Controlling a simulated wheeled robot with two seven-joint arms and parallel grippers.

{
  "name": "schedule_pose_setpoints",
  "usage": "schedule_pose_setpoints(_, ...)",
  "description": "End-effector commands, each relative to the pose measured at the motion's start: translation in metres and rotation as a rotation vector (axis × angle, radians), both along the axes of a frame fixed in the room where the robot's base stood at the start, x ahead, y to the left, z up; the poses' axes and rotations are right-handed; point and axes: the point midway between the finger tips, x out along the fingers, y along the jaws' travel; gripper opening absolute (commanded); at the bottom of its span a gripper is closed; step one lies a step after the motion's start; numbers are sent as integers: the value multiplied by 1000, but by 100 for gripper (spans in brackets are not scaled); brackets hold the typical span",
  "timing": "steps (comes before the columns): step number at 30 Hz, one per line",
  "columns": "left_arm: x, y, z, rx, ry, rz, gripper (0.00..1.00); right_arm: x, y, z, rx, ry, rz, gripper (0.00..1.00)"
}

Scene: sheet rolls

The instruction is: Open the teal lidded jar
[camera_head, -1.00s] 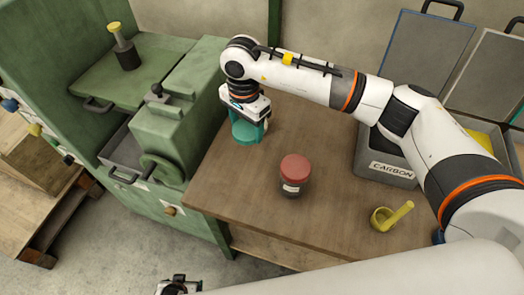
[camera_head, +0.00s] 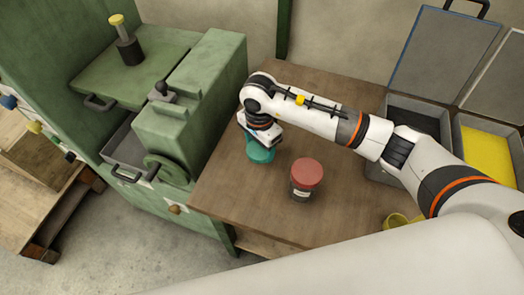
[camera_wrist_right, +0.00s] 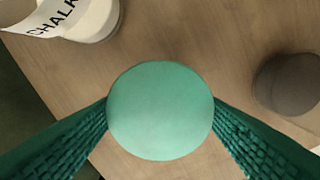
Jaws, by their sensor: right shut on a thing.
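My right gripper (camera_head: 261,147) reaches down near the back left of the wooden table. In the right wrist view it is shut on a round teal lid (camera_wrist_right: 160,110), with a textured dark green finger on each side of it. The lid also shows as a teal shape under the gripper in the head view (camera_head: 260,157). The lid covers what is straight below it, so I cannot tell whether a jar body is under it. My left gripper is out of view.
A red-lidded dark jar (camera_head: 304,180) stands right of the gripper. The wrist view shows a white CHALK jar (camera_wrist_right: 95,20) and a dark round thing (camera_wrist_right: 288,82). A green machine (camera_head: 190,110) stands left. A yellow cup (camera_head: 395,221) and a bin with yellow contents (camera_head: 488,152) are right.

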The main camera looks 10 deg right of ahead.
Motion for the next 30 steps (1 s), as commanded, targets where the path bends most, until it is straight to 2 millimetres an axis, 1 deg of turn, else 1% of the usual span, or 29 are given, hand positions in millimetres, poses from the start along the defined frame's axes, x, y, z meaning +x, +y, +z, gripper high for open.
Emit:
schedule_pose_setpoints(5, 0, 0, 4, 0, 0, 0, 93, -1, 0, -15, 0, 2, -1, 37)
schedule_pose_setpoints(10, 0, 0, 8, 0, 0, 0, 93, -1, 0, -38, 0, 2, 0, 37)
schedule_pose_setpoints(12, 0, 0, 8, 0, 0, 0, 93, 0, 0, -41, 0, -1, 1, 37)
schedule_pose_setpoints(17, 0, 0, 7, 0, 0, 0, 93, 0, 0, -41, 0, -1, 1, 37)
schedule_pose_setpoints(21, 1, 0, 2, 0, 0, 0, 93, 0, 0, -45, 0, -1, 1, 37)
schedule_pose_setpoints(22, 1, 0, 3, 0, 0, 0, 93, 0, 0, -45, 0, -1, 1, 66)
schedule_pose_setpoints(24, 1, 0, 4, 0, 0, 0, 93, 0, 0, -43, 0, -1, 1, 78)
schedule_pose_setpoints(26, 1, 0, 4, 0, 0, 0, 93, 0, 0, -43, -1, 0, 1, 86)
schedule_pose_setpoints(30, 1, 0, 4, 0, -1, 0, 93, 0, 0, -43, 0, 0, 1, 86)
